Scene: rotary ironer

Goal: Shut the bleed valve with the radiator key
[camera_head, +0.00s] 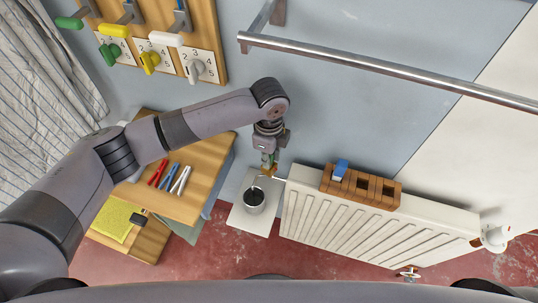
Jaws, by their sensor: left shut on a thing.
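The white radiator (372,228) hangs on the wall at right of centre. My left gripper (268,160) points down at its upper left end and is shut on a small brass-coloured piece, which looks like the radiator key (268,171). The key's lower end is beside the radiator's upper left corner, where the bleed valve would be. The valve itself is too small and too covered to make out, so I cannot tell whether the key sits on it. A metal cup (254,200) with dark contents stands just below. My right gripper is out of view.
A wooden block (376,189) with slots and a blue piece (341,168) sits along the radiator's top. A white valve knob (494,237) is at its right end. A metal rail (390,70) crosses above.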

